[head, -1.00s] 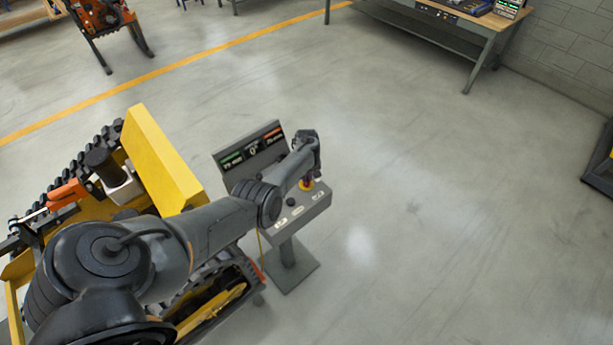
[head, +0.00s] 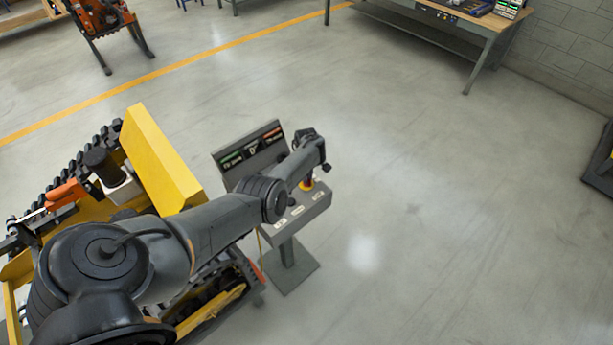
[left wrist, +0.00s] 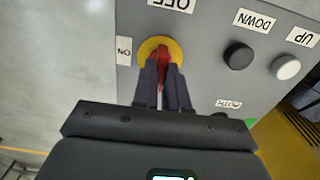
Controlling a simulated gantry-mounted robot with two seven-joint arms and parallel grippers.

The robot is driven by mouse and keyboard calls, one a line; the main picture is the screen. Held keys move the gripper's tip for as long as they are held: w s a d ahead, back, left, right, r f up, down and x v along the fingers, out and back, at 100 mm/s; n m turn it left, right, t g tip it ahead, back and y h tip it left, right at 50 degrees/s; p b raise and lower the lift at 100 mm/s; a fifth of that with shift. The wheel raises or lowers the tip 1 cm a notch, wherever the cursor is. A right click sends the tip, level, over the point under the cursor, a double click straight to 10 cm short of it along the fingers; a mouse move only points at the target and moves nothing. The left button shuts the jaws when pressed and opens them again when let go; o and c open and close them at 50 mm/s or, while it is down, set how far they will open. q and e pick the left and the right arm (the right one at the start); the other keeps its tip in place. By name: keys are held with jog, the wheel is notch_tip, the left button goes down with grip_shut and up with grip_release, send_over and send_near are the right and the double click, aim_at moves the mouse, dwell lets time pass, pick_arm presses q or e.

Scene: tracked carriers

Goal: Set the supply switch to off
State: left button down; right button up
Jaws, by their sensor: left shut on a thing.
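The supply switch shows in the left wrist view as a red handle (left wrist: 163,56) on a round yellow plate (left wrist: 148,46), on the grey control box. An OFF label (left wrist: 172,4) is at the top edge and an ON label (left wrist: 124,51) at the left; both read upside down. The handle lies roughly upright in that picture, its end towards OFF. My left gripper (left wrist: 163,72) is shut on the handle, and its fingers hide the handle's lower part. In the head view my wrist is over the control box (head: 310,207), with the yellow plate (head: 307,185) partly showing.
A black DOWN button (left wrist: 238,55) and a white UP button (left wrist: 286,68) sit right of the switch in the wrist view. An upright display panel (head: 250,155) stands behind the box. A yellow tracked carrier (head: 165,160) is at the left.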

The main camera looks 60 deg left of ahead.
pick_arm(q)
jog(key=c, duration=1.2)
grip_release()
jog(key=shift+o, duration=0.2)
jog(key=shift+r+p, duration=0.35)
jog(key=shift+r, duration=0.3)
notch_tip(320, 180, up, 9)
jog(key=p, duration=0.3)
jog(key=shift+r, duration=0.2)
